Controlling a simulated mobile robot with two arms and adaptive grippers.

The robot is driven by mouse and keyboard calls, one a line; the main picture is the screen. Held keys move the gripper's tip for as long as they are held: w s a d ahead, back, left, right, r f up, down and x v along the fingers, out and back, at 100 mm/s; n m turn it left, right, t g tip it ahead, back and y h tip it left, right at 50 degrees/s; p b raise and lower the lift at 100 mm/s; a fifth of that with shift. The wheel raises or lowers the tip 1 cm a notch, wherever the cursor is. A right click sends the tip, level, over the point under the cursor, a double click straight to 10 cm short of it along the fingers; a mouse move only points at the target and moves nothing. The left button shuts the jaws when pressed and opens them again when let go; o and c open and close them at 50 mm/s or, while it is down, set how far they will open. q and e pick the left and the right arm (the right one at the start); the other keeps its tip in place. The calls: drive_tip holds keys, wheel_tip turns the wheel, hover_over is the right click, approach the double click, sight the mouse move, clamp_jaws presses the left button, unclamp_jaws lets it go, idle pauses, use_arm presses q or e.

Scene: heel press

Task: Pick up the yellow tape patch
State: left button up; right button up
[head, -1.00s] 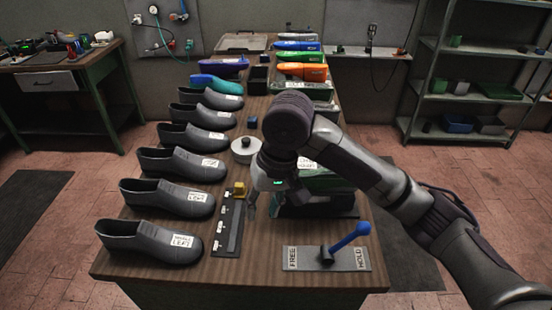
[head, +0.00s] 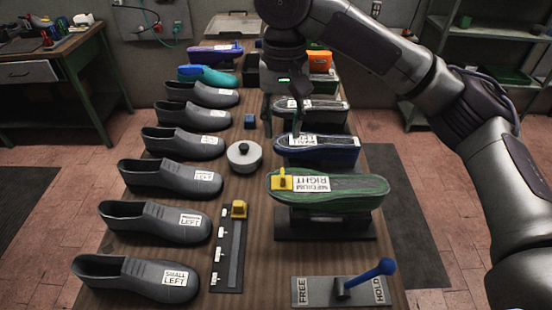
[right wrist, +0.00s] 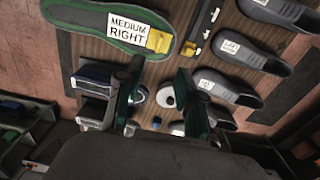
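A yellow tape patch (head: 282,179) with a raised tab sits on the left end of a green-edged sole (head: 350,188) labelled MEDIUM RIGHT, on a dark stand. The patch also shows in the right wrist view (right wrist: 158,41), beside the label. My right gripper (head: 284,132) is beyond the patch, over the blue sole behind. Its two fingers are apart with nothing between them in the right wrist view (right wrist: 157,95). A second yellow piece (head: 239,209) sits at the far end of a dark gauge strip (head: 231,255). My left gripper is not in view.
A row of dark shoes (head: 170,178) lines the left side. A round grey weight (head: 244,157) with a black knob stands mid-table. A FREE/HOLD plate with a blue lever (head: 373,272) is at the front right. A blue sole (head: 335,147) stands behind the green one.

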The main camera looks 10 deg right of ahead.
drive_tip(key=f, duration=0.1)
drive_tip(key=p, duration=0.1)
hover_over(282, 172)
wheel_tip(282, 172, down, 7)
drive_tip(key=shift+s+r, duration=0.15)
drive_tip(key=shift+r, duration=0.05)
drive_tip(key=shift+f, duration=0.25)
wheel_tip(282, 172, down, 4)
drive_tip(key=shift+f+p, duration=0.1)
drive_tip(key=shift+p, duration=0.85)
drive_tip(key=shift+f, duration=0.5)
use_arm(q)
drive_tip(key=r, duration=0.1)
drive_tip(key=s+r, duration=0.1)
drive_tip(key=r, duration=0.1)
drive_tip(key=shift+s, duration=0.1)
use_arm(e)
clamp_jaws()
